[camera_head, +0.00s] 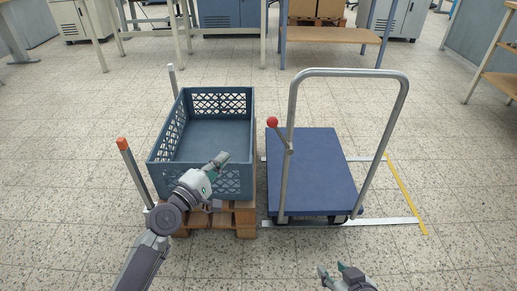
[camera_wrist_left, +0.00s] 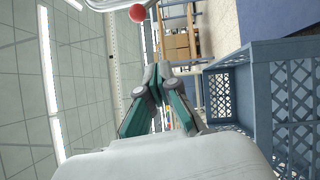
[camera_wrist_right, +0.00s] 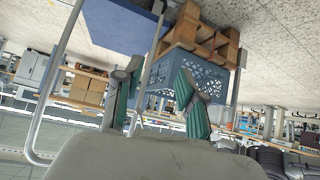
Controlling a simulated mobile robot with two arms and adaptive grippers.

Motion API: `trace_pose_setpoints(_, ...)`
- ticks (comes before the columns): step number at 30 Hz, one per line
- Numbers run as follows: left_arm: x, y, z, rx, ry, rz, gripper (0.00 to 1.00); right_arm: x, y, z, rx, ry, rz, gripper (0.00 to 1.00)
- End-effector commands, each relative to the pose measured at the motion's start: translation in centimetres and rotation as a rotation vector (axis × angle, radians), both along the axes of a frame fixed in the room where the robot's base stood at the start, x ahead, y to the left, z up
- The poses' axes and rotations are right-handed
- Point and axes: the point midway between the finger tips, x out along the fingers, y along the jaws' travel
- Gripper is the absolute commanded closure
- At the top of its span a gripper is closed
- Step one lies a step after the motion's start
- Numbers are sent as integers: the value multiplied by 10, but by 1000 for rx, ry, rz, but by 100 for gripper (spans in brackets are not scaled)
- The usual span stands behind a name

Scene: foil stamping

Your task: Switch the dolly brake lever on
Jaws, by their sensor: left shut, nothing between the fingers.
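The dolly has a blue platform (camera_head: 312,172) and a tall grey tube handle (camera_head: 347,73). Its brake lever (camera_head: 281,136) is a short slanted rod at the left handle post, with a red ball knob (camera_head: 272,121) at its upper end, tilted up and left. The knob also shows at the top of the left wrist view (camera_wrist_left: 137,13). My left gripper (camera_head: 222,157) is shut and empty above the crate's front right, left of the lever and apart from it. My right gripper (camera_head: 336,272) is open and empty in front of the dolly; its fingers stand apart in the right wrist view (camera_wrist_right: 160,72).
A blue-grey crate (camera_head: 201,180) sits on a wooden pallet (camera_head: 246,219) left of the dolly. An orange-tipped post (camera_head: 133,170) stands at its left. White and yellow floor strips (camera_head: 405,192) border the dolly. The floor to the right is open.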

Motion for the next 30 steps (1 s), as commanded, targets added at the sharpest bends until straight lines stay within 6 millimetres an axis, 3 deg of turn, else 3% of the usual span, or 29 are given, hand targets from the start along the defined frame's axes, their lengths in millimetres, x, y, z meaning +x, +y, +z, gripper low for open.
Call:
trace_pose_setpoints(5,-3,-5,17,-59,-19,-27,100,-3,0,13,4,-26,0,60)
trace_pose_setpoints(17,4,-9,19,-58,-19,-25,100,-1,0,14,6,-32,1,60)
trace_pose_setpoints(25,44,-36,24,-58,-20,-26,100,12,6,25,29,-130,8,60)
trace_pose_setpoints(30,75,-56,26,-58,-19,-25,100,32,15,48,68,-294,20,60)
